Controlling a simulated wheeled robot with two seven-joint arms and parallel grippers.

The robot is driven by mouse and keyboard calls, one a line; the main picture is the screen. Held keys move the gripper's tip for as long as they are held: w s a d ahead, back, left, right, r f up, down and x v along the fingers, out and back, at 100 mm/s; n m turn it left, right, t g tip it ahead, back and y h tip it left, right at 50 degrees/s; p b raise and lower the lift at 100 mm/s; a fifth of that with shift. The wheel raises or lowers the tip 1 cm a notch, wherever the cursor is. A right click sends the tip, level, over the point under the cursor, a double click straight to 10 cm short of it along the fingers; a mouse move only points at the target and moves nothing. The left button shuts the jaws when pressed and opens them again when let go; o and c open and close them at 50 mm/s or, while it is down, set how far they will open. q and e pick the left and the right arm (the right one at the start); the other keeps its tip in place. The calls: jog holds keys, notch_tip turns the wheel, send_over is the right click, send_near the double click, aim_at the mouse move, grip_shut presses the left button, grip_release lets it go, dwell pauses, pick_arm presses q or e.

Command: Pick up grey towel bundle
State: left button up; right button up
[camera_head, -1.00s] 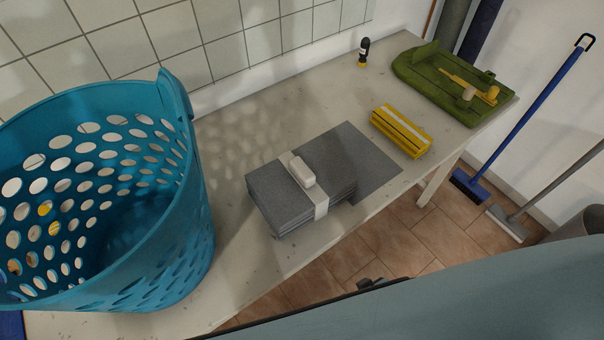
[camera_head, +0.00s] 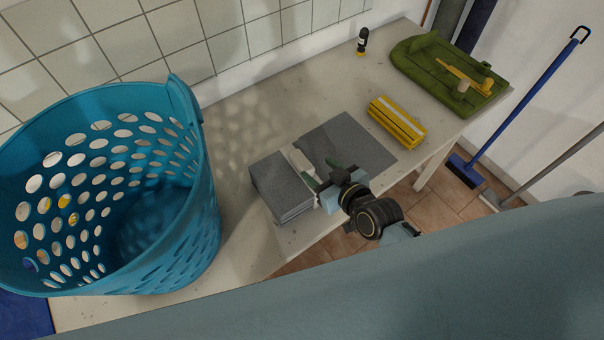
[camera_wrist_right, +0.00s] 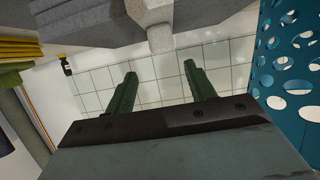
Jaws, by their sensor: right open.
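The grey towel bundle (camera_head: 282,185) lies on the pale table, wrapped by a white band with a white block on top. My right gripper (camera_head: 325,176) is at the bundle's right part and partly hides it. Its green fingers are open and appear at or over the band; contact is unclear. In the right wrist view the open fingers (camera_wrist_right: 160,72) show below the grey bundle (camera_wrist_right: 212,14) and its white band (camera_wrist_right: 160,36), with nothing between their tips but distant tiles. My left gripper is out of view.
A blue perforated basket (camera_head: 165,240) stands left of the bundle. A dark bottle (camera_head: 362,41) stands near the tiled wall.

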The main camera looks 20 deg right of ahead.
aim_at(300, 157)
jog(key=shift+s+a+f+x, duration=0.1)
jog(key=shift+x, duration=1.2)
jog(key=shift+s+a+f+x, duration=0.1)
jog(key=shift+x, duration=1.2)
jog(key=shift+a+f+x, duration=0.1)
jog(key=shift+a+x, duration=0.05)
jog(key=shift+x, duration=1.15)
jog(key=shift+c, duration=0.2)
grip_shut()
jog(key=shift+w+r, duration=0.15)
jog(key=shift+r, duration=0.2)
